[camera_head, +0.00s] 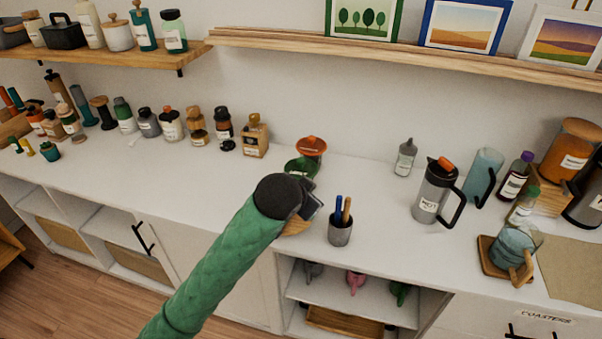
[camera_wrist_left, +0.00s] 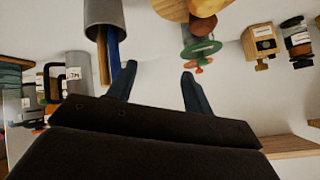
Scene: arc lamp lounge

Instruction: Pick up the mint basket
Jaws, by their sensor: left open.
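I cannot make out a mint basket for certain in either view. A green dish-like thing (camera_head: 302,167) with an orange-topped piece (camera_head: 312,146) stands on the white counter, partly hidden behind my left gripper (camera_head: 309,205). The green thing also shows in the left wrist view (camera_wrist_left: 201,47), beyond the fingers. My left gripper, on the green-sleeved arm, is over the counter's front part. In the wrist view its two blue fingers (camera_wrist_left: 160,86) are apart, with nothing between them. My right gripper is not in view.
A grey jug (camera_head: 435,190) and blue pitcher (camera_head: 484,176) stand farther right. Several bottles and jars line the counter's back left. A wooden shelf (camera_head: 400,50) runs above. The counter's left front is clear.

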